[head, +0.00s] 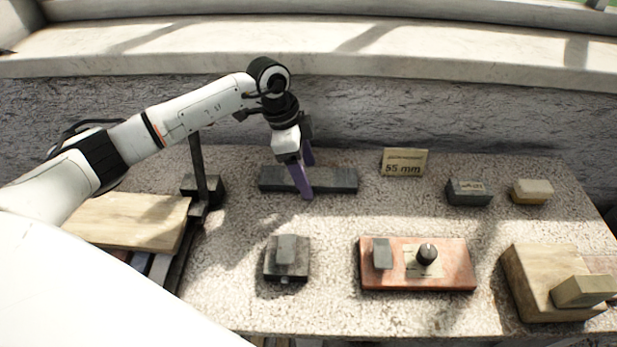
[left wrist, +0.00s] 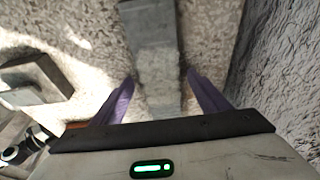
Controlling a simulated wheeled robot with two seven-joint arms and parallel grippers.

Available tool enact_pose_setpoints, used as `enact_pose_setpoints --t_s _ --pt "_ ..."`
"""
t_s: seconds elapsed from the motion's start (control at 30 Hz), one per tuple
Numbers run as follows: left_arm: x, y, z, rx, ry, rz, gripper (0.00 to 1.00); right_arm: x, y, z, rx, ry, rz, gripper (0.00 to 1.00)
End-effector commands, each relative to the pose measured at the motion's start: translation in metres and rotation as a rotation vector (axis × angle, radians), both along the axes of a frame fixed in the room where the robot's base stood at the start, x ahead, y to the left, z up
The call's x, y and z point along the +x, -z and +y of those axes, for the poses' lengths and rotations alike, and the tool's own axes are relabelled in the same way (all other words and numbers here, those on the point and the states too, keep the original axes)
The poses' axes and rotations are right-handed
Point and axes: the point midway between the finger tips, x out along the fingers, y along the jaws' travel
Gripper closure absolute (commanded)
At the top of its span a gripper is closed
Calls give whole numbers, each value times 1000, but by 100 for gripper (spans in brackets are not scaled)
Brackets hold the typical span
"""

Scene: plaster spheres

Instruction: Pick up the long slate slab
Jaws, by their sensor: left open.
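The long slate slab (head: 335,180) is a dark grey bar lying flat on the stone table, toward the back. My left gripper (head: 307,178) is over its left part, pointing down, with one purple finger on the near side and the other on the far side. In the left wrist view the slab (left wrist: 150,45) runs between the two open fingers (left wrist: 160,95), with a gap showing on each side. I cannot tell how far the fingertips are above the table. My right gripper is not in view.
A small sign reading 55 mm (head: 404,162) stands right of the slab. A dark block (head: 469,193) and a pale block (head: 532,192) lie further right. In front are a dark block (head: 286,260), a red plate with a knob (head: 440,272) and a wooden block (head: 535,285). A black post (head: 199,165) stands left.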

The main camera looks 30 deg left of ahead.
Motion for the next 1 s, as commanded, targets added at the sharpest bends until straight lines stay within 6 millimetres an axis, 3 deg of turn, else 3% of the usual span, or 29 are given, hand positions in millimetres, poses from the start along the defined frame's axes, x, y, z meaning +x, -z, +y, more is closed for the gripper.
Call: enact_pose_setpoints --t_s 0.07,0.47,0.77,1.0 --pt "0 0 0 0 0 0 31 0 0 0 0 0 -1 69" --pt "0 -1 0 0 0 0 99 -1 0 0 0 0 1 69" --pt "2 -6 0 -2 0 -7 100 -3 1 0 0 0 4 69" --pt "3 -41 0 -4 0 -11 100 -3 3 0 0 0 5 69"
